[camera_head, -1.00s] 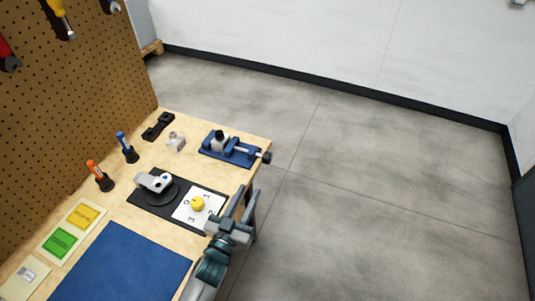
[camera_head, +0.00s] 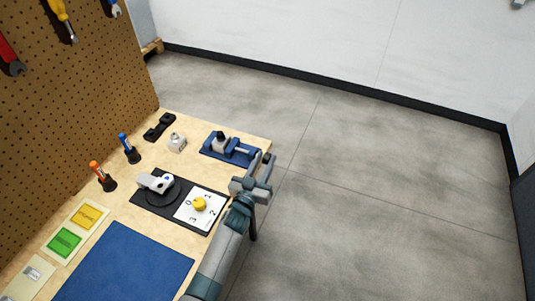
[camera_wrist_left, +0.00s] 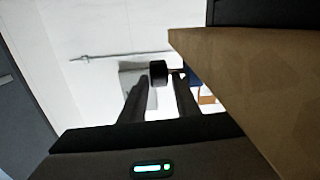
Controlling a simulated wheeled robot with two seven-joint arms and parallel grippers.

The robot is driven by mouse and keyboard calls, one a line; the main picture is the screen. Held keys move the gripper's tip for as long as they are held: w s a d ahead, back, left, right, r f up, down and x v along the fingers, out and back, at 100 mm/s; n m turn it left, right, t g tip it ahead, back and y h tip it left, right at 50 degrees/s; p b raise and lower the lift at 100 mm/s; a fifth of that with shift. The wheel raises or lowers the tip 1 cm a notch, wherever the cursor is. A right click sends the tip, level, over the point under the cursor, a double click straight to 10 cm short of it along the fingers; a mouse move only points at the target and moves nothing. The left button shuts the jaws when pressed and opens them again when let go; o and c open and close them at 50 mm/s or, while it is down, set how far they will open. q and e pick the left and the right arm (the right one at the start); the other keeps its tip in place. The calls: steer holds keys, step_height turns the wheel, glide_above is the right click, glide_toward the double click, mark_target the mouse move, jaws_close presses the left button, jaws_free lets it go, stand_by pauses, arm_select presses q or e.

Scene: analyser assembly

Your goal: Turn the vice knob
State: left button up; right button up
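The blue vice (camera_head: 232,150) sits at the far right corner of the workbench. Its dark knob (camera_head: 267,157) sticks out past the bench's right edge. My left gripper (camera_head: 264,166) is open at the knob, with its fingers pointing toward the vice. In the left wrist view the black knob (camera_wrist_left: 158,72) shows at the tips of the two fingers (camera_wrist_left: 162,84), closer to the left finger. I cannot tell whether either finger touches it. Most of the vice is hidden behind the bench edge in that view. My right gripper is not in view.
A small light block (camera_head: 177,142), a black bracket (camera_head: 159,126) and blue and orange tools stand behind. A blue mat (camera_head: 125,265) lies in front. Right of the bench is open floor.

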mark_target(266, 156)
arm_select(q)
steer(key=shift+x, duration=1.5)
steer(key=shift+c, duration=0.4)
jaws_close()
steer(key=shift+r+p, duration=0.15)
steer(key=shift+p, duration=0.65)
steer(key=g+p, duration=0.2)
steer(key=p, duration=0.4)
steer(key=g+y+p, duration=0.1)
steer(key=g+p, duration=0.2)
steer(key=p, duration=0.3)
steer(key=shift+w+d, duration=0.1)
steer(key=shift+w, duration=0.1)
steer(key=shift+f+g+y+p, duration=0.2)
steer(key=shift+g+y+p, duration=0.1)
steer(key=shift+g+p, duration=0.15)
steer(key=shift+f+g+y+p, duration=0.2)
steer(key=shift+g+y+p, duration=0.1)
steer(key=shift+g+p, duration=0.15)
